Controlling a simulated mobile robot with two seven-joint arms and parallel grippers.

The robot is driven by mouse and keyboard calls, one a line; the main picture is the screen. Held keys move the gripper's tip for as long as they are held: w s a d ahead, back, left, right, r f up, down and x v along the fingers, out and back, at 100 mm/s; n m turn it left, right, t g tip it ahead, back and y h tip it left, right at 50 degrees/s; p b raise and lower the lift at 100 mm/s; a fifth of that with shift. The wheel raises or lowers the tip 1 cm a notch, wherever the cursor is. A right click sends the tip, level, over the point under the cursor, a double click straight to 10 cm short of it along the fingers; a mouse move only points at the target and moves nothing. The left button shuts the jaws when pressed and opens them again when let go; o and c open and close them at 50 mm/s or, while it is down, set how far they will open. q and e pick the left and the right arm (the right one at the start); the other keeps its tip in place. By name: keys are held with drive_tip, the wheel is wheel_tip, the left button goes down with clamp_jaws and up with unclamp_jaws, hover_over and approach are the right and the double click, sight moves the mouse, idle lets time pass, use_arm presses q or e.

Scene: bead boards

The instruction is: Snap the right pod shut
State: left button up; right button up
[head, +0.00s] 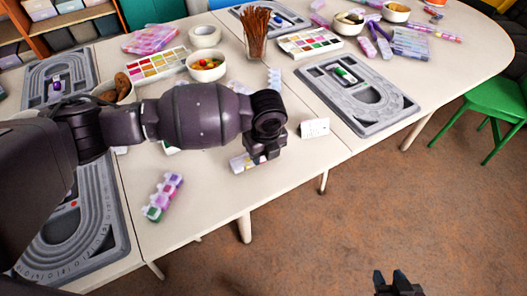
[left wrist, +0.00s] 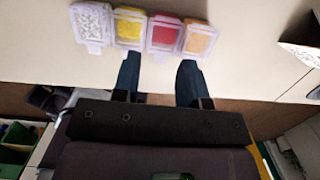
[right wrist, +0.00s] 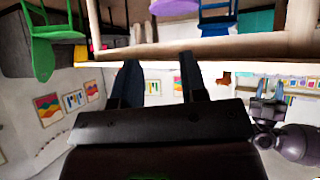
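A strip of clear bead pods (head: 240,164) lies near the front edge of the table, partly hidden behind my left gripper. In the left wrist view its pods hold white beads (left wrist: 92,22), yellow (left wrist: 129,29), red (left wrist: 164,34) and orange (left wrist: 199,40). I cannot tell for sure which lids are raised. My left gripper (left wrist: 158,78) is open and empty, its fingertips just short of the strip, below the yellow and red pods in that view. My right gripper (head: 398,282) is away from the table over the floor; the right wrist view shows its fingers (right wrist: 160,78) apart and empty.
Another pod strip (head: 163,196) with pink, purple and green beads lies left on the table. A white card (head: 315,128) stands right of my left gripper. Grey bead boards (head: 360,98) lie on both sides. A cup of sticks (head: 256,35) stands behind my left arm.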

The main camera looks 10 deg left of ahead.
use_arm(q)
drive_tip(key=shift+r, duration=0.15)
drive_tip(key=shift+r, duration=0.3)
wheel_tip(320, 180, up, 10)
drive_tip(key=s+p, duration=0.1)
drive_tip(key=p, duration=0.1)
drive_tip(key=shift+d, duration=0.3)
drive_tip(key=shift+f, duration=0.1)
